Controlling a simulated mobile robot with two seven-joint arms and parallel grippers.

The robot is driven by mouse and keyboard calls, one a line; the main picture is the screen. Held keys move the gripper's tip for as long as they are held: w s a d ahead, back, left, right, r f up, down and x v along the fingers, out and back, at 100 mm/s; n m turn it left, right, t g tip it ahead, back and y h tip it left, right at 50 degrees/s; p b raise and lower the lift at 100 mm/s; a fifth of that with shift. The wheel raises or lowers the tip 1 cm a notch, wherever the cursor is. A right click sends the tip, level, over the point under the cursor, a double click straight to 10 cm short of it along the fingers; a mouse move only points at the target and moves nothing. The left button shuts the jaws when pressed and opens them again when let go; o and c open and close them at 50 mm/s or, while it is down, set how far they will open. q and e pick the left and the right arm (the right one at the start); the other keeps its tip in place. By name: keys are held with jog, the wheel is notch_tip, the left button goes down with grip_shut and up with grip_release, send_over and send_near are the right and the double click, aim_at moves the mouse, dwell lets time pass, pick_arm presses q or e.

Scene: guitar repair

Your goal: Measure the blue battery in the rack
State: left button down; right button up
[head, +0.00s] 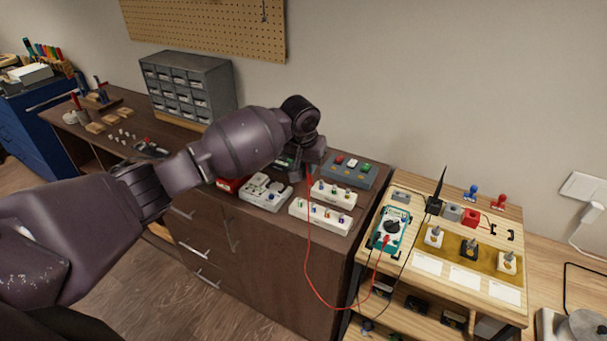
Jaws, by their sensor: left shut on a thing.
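My left gripper (306,170) points down over the back right part of the dark brown cabinet top. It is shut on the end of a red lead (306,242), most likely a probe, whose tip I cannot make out. The lead loops down in front of the cabinet and back to the teal multimeter (381,243) on the light wooden bench. A grey rack (363,181) with red, white and green pieces on top stands just right of the gripper. I cannot pick out a blue battery; it may be hidden or too small. My right gripper is not in view.
Two white strips (316,222) with small coloured parts and a pale box (257,196) stand near the gripper. A thin black spike (440,185) rises from the bench beside the multimeter. A grey drawer unit (188,85) stands at the back left.

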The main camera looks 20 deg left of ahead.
pick_arm(q)
jog(key=shift+d+f, duration=0.2)
jog(key=shift+f, duration=0.6)
jog(key=shift+d+f, duration=0.15)
jog(key=shift+f, duration=0.65)
jog(key=shift+d+f, duration=0.2)
jog(key=shift+f, duration=0.6)
jog(key=shift+s+f, duration=0.1)
jog(key=shift+f, duration=0.55)
dwell(2.1)
jog(key=shift+r, duration=0.1)
jog(key=w+v, duration=0.1)
jog(key=v, duration=0.4)
jog(key=shift+w+r, duration=0.15)
jog(key=shift+r, duration=0.4)
